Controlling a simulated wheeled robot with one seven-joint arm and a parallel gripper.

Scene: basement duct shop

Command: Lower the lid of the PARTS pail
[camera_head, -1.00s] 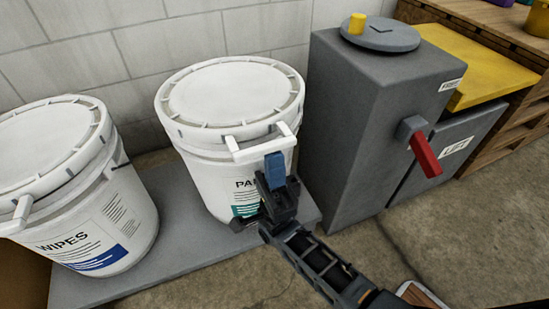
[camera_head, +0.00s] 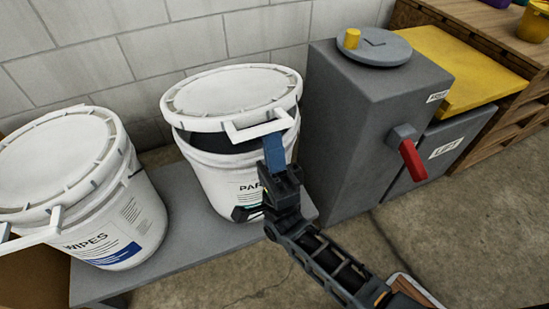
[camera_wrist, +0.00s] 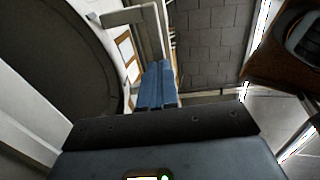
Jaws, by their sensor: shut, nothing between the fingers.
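The PARTS pail (camera_head: 222,185) is white and stands on a grey platform. Its white lid (camera_head: 232,92) is tilted a little open, with a dark gap under its front edge. A white bar handle (camera_head: 258,128) sticks out from the front of the lid. My gripper (camera_head: 274,150) is shut and empty, its blue fingertips just under this handle; I cannot tell whether they touch it. In the wrist view the blue fingers (camera_wrist: 158,84) are together beside the white handle (camera_wrist: 136,16). My gripper hides part of the PARTS label.
A white WIPES pail (camera_head: 112,225) stands at the left on the grey platform (camera_head: 180,230). A grey cabinet (camera_head: 345,140) with a red lever (camera_head: 412,160) is close on the right. A bin with a yellow lid (camera_head: 470,75) stands beyond. Open concrete floor lies in front.

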